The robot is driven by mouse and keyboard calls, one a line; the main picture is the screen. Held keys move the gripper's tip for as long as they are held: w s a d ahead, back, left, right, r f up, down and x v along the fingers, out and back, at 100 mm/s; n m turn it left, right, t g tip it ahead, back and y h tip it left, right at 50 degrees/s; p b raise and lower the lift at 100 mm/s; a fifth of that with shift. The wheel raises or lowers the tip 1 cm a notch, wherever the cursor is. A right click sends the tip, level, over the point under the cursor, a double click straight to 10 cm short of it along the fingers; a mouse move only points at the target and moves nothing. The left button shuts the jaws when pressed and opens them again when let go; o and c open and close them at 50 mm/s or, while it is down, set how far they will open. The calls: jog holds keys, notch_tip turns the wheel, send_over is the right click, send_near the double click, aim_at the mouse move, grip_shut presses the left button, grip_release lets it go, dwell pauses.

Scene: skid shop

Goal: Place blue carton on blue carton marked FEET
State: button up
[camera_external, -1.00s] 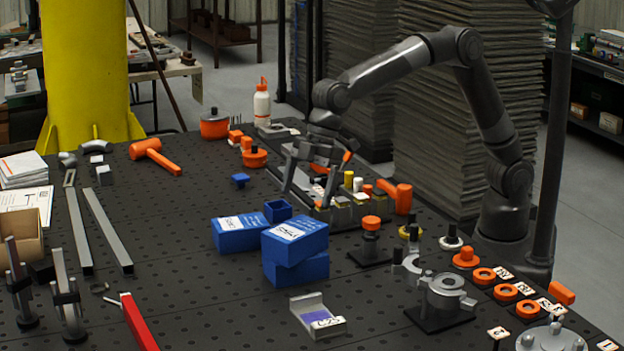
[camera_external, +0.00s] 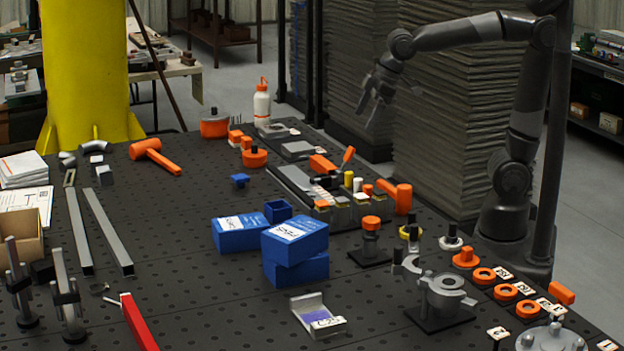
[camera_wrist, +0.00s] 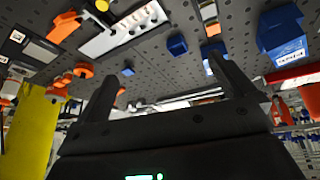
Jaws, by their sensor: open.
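A blue carton (camera_external: 297,237) with a white label sits on top of another blue carton (camera_external: 295,272), slightly turned against it. A third blue carton (camera_external: 240,236) with a white label lies flat just to their left. The label lettering is too small to read surely, and the lower carton's top is covered. My gripper (camera_external: 368,117) is open and empty, raised beyond the table's far right edge, well away from the cartons. The wrist view shows its spread fingers (camera_wrist: 162,68) and a blue labelled carton (camera_wrist: 284,36) at upper right.
A small open blue bin (camera_external: 278,211) stands behind the cartons. A tray of small parts (camera_external: 318,205), an orange-topped fixture (camera_external: 370,245) and a grey clamp (camera_external: 440,292) stand to the right. A grey labelled bracket (camera_external: 318,317) lies in front.

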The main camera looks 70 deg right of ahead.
jog(key=s+d+f+m+h, duration=0.1)
jog(key=s+d+f+m, duration=0.1)
jog(key=s+d, duration=0.5)
jog(key=s+d+f+m+t, duration=0.1)
jog(key=s+d+f+m, duration=0.2)
jog(key=s+d, duration=0.4)
jog(key=shift+d+f+m+h, duration=0.25)
jog(key=shift+d+m+h, duration=0.2)
jog(key=shift+d, duration=0.8)
